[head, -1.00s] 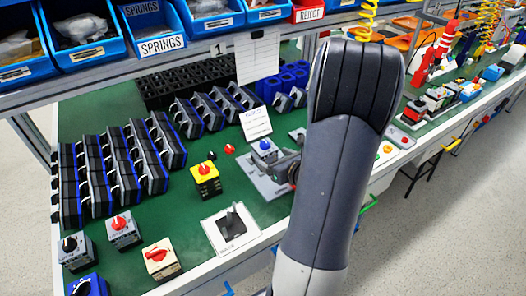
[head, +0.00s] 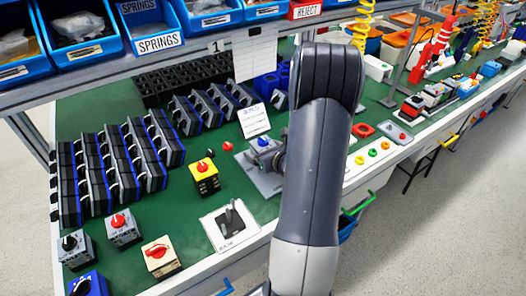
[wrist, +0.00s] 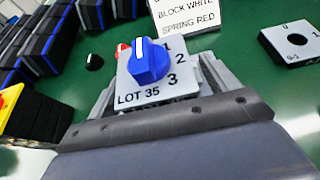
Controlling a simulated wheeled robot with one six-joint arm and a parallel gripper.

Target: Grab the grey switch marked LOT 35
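The grey switch marked LOT 35 (wrist: 153,92) has a blue knob with a white line and the numbers 1, 2 and 3 on its top plate. In the head view the blue-knobbed switch (head: 263,146) stands on a grey plate, just left of my wrist. In the wrist view my gripper (wrist: 155,98) is open, with grey fingers on the left and right sides of the switch. I cannot see whether either finger touches it. In the head view my forearm hides most of the gripper.
A yellow switch with a red knob (head: 204,177) and a white plate with a black lever (head: 230,224) stand nearby. A paper card (head: 254,121) stands behind the switch. Black blocks (head: 115,165) fill the left side.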

